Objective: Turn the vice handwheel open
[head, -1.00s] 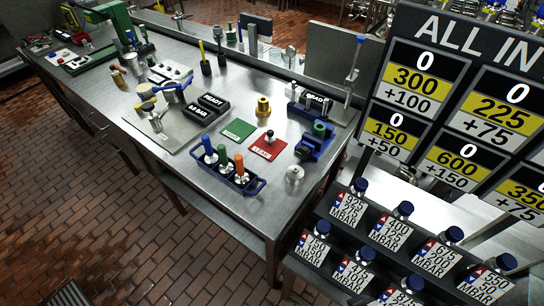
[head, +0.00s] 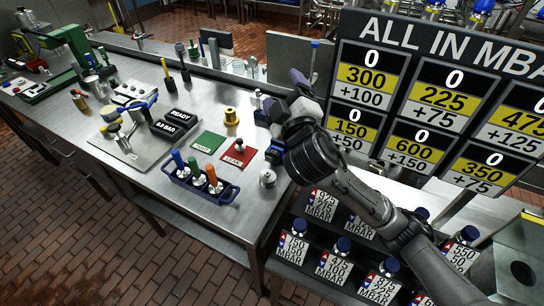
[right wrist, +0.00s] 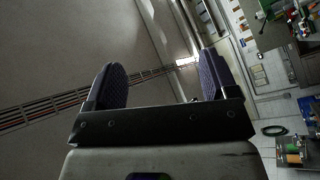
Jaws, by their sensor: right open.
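My right gripper (head: 285,94) is over the right end of the steel bench in the head view, with its arm coming in from the lower right. In the right wrist view its two dark padded fingers (right wrist: 160,80) stand wide apart with nothing between them. The blue vice (head: 274,152) is mostly hidden behind my right gripper and wrist; only a bit of blue shows at their left edge. I cannot make out its handwheel. My left gripper is not in view.
A blue rack (head: 202,187) with coloured-handled tools stands at the bench's front edge. Green (head: 208,146) and red (head: 237,155) cards lie left of the vice. A small metal cylinder (head: 267,178) stands near the wrist. A large number board (head: 440,95) rises at right.

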